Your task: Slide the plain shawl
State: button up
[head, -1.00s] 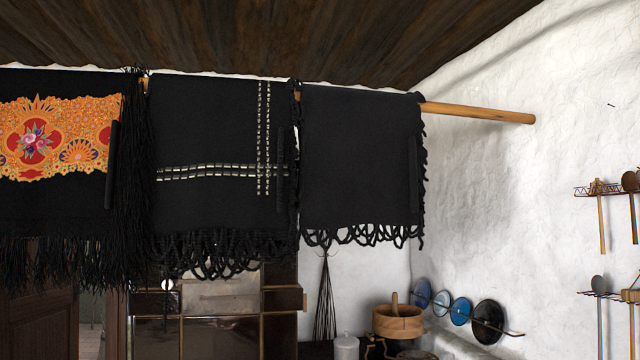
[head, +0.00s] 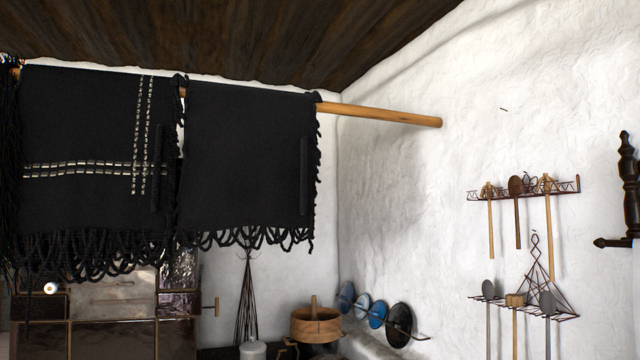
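The plain black shawl (head: 245,160) hangs over a wooden pole (head: 385,115) near the ceiling, in the middle left of the head view. It has a looped fringe along its bottom edge and a dark upright bar (head: 304,175) near its right edge. A second black shawl (head: 80,125) with bands of pale stitching hangs just left of it, close beside it. The pole's bare end sticks out to the right of the plain shawl. My gripper is not in view.
Racks with wooden and metal utensils (head: 523,190) hang on the white wall at right. Below are the tiled stove (head: 110,335), a wooden tub (head: 316,325) and several round lids (head: 399,322). The space right of the shawl is open.

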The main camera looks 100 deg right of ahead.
aim_at(251, 156)
jog(key=k, duration=0.4)
jog(key=z, duration=2.4)
